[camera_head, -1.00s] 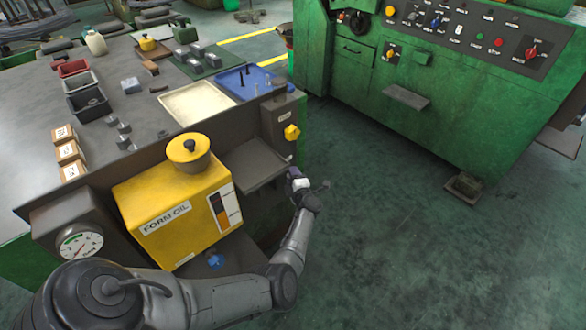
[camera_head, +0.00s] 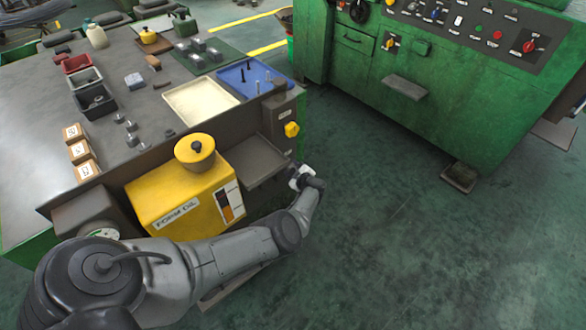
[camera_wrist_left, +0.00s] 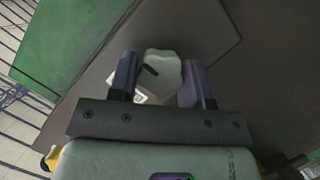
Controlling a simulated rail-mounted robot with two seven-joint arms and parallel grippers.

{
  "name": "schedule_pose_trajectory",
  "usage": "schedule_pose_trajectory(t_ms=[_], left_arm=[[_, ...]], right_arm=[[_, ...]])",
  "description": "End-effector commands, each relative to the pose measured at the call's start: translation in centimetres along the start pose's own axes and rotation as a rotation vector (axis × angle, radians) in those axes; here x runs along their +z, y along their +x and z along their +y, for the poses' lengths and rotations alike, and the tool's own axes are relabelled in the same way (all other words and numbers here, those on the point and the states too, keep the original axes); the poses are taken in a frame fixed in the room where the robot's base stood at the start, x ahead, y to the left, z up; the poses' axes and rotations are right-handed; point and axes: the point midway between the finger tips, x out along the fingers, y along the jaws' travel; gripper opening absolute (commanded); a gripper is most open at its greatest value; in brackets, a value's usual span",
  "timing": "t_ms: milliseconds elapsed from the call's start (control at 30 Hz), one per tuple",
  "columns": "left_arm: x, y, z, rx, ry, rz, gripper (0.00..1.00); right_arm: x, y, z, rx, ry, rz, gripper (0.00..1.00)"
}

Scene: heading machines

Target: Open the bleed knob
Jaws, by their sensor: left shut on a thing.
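In the left wrist view, a pale, rounded knob (camera_wrist_left: 163,70), which looks like the bleed knob, sits between the two purple-grey fingers of my left gripper (camera_wrist_left: 160,82). The fingers are shut on its sides. A white label with a black mark (camera_wrist_left: 148,84) shows beside it on a grey-brown panel. In the head view my left gripper (camera_head: 299,178) is at the lower front of the grey housing, below a yellow knob (camera_head: 291,130). The held knob cannot be made out clearly there. My right gripper is not in view.
The yellow FORM OIL tank (camera_head: 180,203) stands left of my gripper, with a grey ledge (camera_head: 256,165) between. A workbench (camera_head: 40,145) with trays and small parts lies behind. A green machine (camera_head: 410,110) stands right. The floor (camera_head: 400,235) between is clear.

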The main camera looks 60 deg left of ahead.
Motion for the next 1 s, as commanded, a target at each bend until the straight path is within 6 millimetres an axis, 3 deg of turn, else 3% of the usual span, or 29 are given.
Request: schedule_pose_trajectory(t_ms=[733,767,1000], left_arm=[[-0.09,0.03,0.10,-0.026,0.065,0.003,0.21],[-0.09,0.03,0.10,-0.026,0.065,0.003,0.48],[-0.06,0.03,0.08,-0.026,0.064,0.002,0.70]], right_arm=[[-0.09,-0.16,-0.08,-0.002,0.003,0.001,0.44],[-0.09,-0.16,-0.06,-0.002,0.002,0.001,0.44],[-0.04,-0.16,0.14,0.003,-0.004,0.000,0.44]])
